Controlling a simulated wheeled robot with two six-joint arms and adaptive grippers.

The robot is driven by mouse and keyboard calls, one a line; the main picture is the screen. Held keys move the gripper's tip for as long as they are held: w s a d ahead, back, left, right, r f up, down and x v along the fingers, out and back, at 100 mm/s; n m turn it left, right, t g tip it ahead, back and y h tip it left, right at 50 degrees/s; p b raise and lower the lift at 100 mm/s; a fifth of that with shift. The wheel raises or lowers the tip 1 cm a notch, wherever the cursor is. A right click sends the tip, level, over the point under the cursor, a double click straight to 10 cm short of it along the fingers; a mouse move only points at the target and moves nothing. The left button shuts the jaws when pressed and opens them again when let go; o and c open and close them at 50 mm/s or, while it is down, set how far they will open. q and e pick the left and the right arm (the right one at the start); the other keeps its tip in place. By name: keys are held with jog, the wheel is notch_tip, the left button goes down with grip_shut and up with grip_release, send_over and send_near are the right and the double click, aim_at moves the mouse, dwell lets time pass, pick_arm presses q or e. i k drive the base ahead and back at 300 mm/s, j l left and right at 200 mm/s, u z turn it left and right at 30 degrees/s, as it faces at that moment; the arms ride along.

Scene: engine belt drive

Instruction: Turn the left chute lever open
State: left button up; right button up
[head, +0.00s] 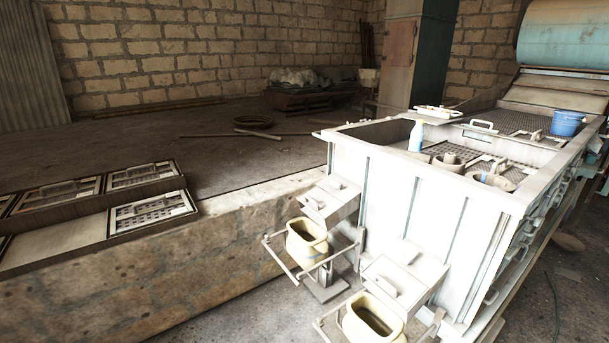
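Neither of my grippers is in view. The left chute (328,201) juts from the near left side of a large white machine (390,185), with small raised parts on its sloping top. I cannot tell for certain which of these parts is the lever, or how it is turned. A pale yellow bucket (304,243) sits below this chute, in a frame with bars. A second, similar chute (400,277) stands nearer and to the right, with another yellow bucket (370,322) below it, cut off by the bottom edge.
A low stone wall (200,255) runs beside the chutes on the left, with framed panels (150,212) on it. A blue bucket (567,123), a blue-white bottle (416,137) and bowls (492,181) stand on the machine.

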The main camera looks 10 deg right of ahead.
aim_at(336, 185)
jog(key=i+j+z, duration=0.35)
jog(key=i, duration=0.2)
jog(key=i+j+z, duration=0.35)
jog(key=i+j, duration=0.15)
jog(key=i+j+z, duration=0.35)
jog(key=j, duration=0.4)
jog(key=i+l, duration=0.05)
